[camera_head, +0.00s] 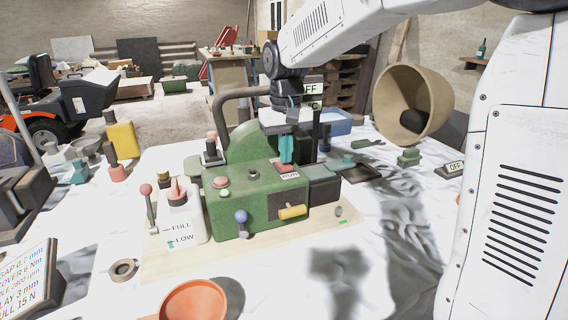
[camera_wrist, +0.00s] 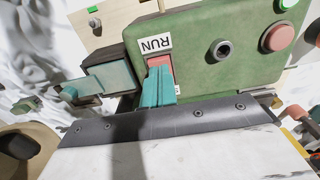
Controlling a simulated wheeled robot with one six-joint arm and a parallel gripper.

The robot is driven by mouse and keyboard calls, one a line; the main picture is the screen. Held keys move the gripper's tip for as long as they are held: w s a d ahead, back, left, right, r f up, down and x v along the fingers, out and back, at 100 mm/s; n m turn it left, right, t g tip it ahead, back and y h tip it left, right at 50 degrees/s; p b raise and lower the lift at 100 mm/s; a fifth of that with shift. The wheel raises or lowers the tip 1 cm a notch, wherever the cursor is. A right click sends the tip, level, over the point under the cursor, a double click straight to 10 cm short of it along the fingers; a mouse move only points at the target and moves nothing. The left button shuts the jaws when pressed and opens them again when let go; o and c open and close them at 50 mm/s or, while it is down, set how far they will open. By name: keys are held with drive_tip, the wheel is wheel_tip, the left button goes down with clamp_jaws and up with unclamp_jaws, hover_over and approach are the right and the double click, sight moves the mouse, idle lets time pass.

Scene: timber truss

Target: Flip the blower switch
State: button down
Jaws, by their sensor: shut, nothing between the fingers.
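A green machine (camera_head: 250,205) stands on a light wooden board. A red rocker switch (camera_head: 285,168) sits on its top, beside a white label. No label reading "blower" is legible. My gripper (camera_head: 287,162) points down over the switch; its teal fingers (camera_wrist: 158,72) are shut together with nothing between them. The tips overlap the switch in the wrist view; I cannot tell whether they touch it. The fingers hide part of the switch.
A red button (camera_head: 221,182), a blue-knobbed lever (camera_head: 241,217) and a yellow handle (camera_head: 292,212) are on the machine. A curved pipe (camera_head: 238,95) rises behind. A tan round bin (camera_head: 413,104) is at right. The front cloth is mostly clear.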

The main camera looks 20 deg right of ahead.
sight(286, 166)
drive_tip(key=shift+f, duration=0.65)
drive_tip(key=shift+r, duration=3.5)
drive_tip(key=shift+f, duration=0.15)
drive_tip(key=shift+g, duration=0.3)
drive_tip(key=s+f, duration=0.1)
drive_tip(key=s, duration=0.1)
drive_tip(key=s+f, duration=0.1)
drive_tip(key=s, duration=0.1)
drive_tip(key=shift+d+f, duration=0.15)
drive_tip(key=shift+f, duration=0.05)
drive_tip(key=s+d+f+t, duration=0.1)
drive_tip(key=s, duration=1.2)
drive_tip(key=s+d+f+t, duration=0.1)
drive_tip(key=s+d+f, duration=0.1)
drive_tip(key=s, duration=1.1)
drive_tip(key=shift+f, duration=0.2)
